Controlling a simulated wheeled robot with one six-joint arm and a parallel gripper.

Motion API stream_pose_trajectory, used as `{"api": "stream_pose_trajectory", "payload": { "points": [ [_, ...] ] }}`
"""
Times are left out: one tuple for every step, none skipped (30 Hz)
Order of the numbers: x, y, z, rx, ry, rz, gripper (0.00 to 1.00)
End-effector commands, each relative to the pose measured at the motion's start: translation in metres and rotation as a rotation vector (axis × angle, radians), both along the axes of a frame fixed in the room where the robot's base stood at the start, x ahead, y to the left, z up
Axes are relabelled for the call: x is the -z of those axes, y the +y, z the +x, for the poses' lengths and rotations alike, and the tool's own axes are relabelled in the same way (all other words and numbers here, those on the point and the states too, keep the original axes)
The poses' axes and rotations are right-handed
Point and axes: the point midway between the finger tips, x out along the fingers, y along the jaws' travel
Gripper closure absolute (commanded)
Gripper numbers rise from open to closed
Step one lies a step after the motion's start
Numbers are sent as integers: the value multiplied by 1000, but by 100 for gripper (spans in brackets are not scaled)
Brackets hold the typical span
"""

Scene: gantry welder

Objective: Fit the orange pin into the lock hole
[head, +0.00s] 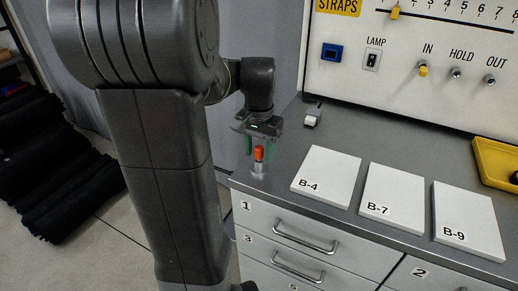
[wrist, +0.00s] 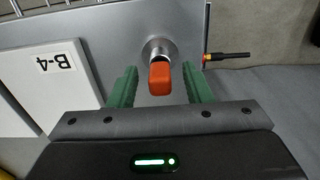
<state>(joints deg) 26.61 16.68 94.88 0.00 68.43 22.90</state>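The orange pin (head: 258,154) stands upright in a round metal holder (head: 260,170) near the left front corner of the grey counter. It also shows in the wrist view (wrist: 160,78), with the metal holder (wrist: 158,49) behind it. My gripper (head: 259,149) is over the pin with its green fingers apart. In the wrist view my gripper (wrist: 160,87) has one finger on each side of the pin, with a gap on both sides. I cannot make out a separate lock hole.
White plates B-4 (head: 326,175), B-7 (head: 393,196) and B-9 (head: 467,219) lie right of the pin. A small white-and-black item (head: 313,117) lies behind. A control panel (head: 450,60) stands at the back. A yellow tray (head: 497,164) is at the right.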

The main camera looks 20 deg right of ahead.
Motion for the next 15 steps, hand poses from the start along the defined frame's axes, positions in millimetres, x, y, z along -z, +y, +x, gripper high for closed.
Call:
{"api": "stream_pose_trajectory", "payload": {
  "points": [
    [0,0,0,0,0,0,55],
    [0,0,0,0,0,0,55],
    [0,0,0,0,0,0,55],
    [0,0,0,0,0,0,55],
    [-1,0,0,0,0,0,55],
    [-2,0,0,0,0,0,55],
    [-4,0,0,0,-1,-1,55],
    [-7,0,0,0,-1,0,55],
    [-12,0,1,0,-3,-2,55],
    [-16,0,1,0,-3,-2,55],
    [-22,0,1,0,-4,-2,55],
    [-30,0,1,0,-5,-3,55],
    [-36,0,1,0,-5,-3,55],
    [-43,0,1,0,-5,-3,55],
    [-53,-1,1,0,-6,-3,55]
  ]
}}
